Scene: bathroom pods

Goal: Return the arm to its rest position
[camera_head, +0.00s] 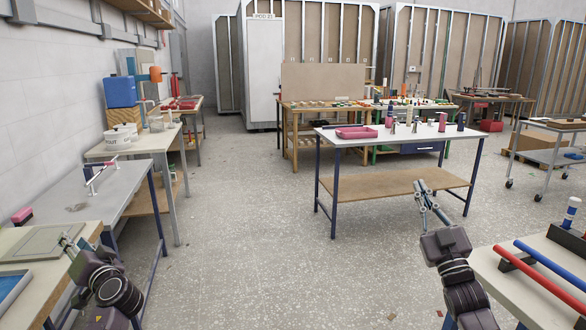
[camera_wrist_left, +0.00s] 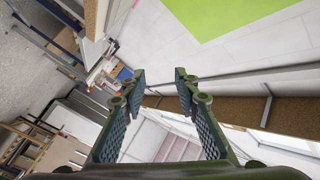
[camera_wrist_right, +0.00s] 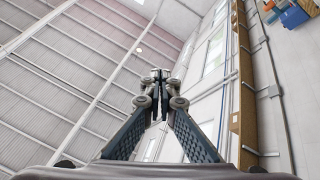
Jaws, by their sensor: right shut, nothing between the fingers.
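My right gripper (camera_head: 423,192) is raised at the lower right of the head view, in front of the white-topped table. In the right wrist view its fingers (camera_wrist_right: 156,85) meet at the tips, shut with nothing between them, pointing up toward the ceiling. My left gripper (camera_head: 70,243) is at the lower left of the head view, near the board on the left-hand table. In the left wrist view its two fingers (camera_wrist_left: 158,88) stand apart, open, with nothing visible between them.
A white-topped table (camera_head: 375,135) with a pink tray (camera_head: 356,132) and bottles stands ahead. At the lower right, a table carries a red bar (camera_head: 540,280) and a blue bar (camera_head: 552,265). A grey table (camera_head: 115,190) stands left. Speckled floor (camera_head: 250,220) in the middle is clear.

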